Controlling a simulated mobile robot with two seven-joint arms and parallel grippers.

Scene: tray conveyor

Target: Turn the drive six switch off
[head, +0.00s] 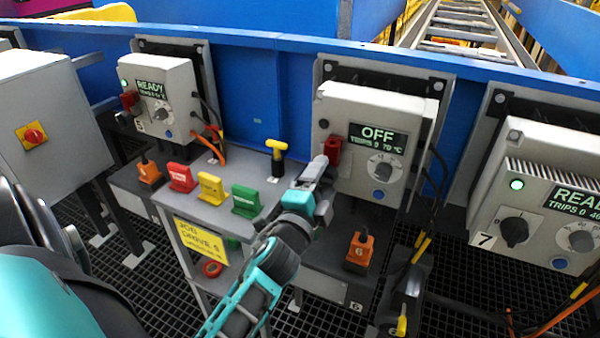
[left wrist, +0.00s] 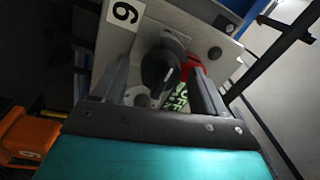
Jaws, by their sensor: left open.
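The drive six unit (head: 365,105) is the grey box in the middle of the head view. Its screen (head: 378,136) reads OFF and TRIPS 0. My left gripper (head: 314,172) is at the lower left of its front face. The gripper hides the switch there in the head view. In the left wrist view, the black rotary switch (left wrist: 160,66) shows between the two open fingers of my left gripper (left wrist: 160,88). A 6 label (left wrist: 124,12) is beside it. I cannot tell whether the fingers touch the knob. A red part (head: 333,150) sits beside the switch. My right gripper is not in view.
Drive seven (head: 545,195) is at the right and another drive unit (head: 165,85) reads READY at the left. A stand (head: 268,190) with red, yellow and green blocks is left of my arm. An orange piece marked 6 (head: 358,250) is below drive six. Cables hang between the units.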

